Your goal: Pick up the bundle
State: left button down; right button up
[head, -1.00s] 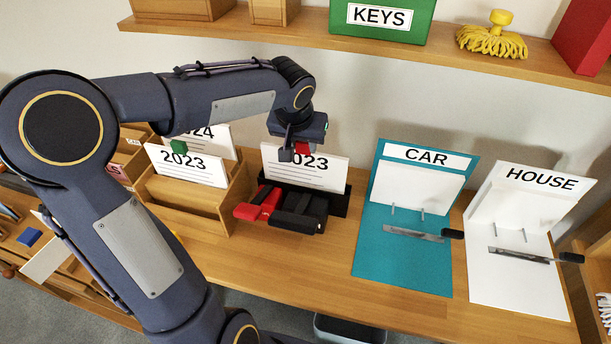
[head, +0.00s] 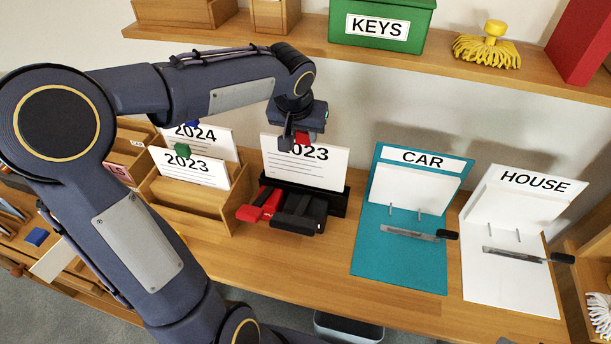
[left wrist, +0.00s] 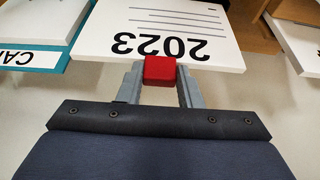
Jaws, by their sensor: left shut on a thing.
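The bundle is a stack of white sheets marked 2023 (head: 315,168), upright at the black stand (head: 335,200) in the head view. A red tab (head: 302,138) sits at its top edge. My left gripper (head: 300,135) is above the bundle, shut on this red tab. In the left wrist view the red tab (left wrist: 159,70) lies between the two grey fingers, and the bundle (left wrist: 165,35) extends beyond them. The bundle's lower edge is hidden behind the stand's front, so I cannot tell whether it touches the stand. My right gripper is not in view.
Red and black items (head: 285,210) lie in front of the stand. A wooden box (head: 205,210) at left holds other 2023 and 2024 sheets. A teal CAR board (head: 400,255) and white HOUSE board (head: 510,275) stand at right. A shelf (head: 390,62) runs above.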

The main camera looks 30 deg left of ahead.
pick_arm(q)
notch_tip(320, 180, up, 5)
jog(key=p, duration=0.3)
jog(key=shift+f, duration=0.15)
jog(key=shift+d, duration=0.1)
dwell(0.5)
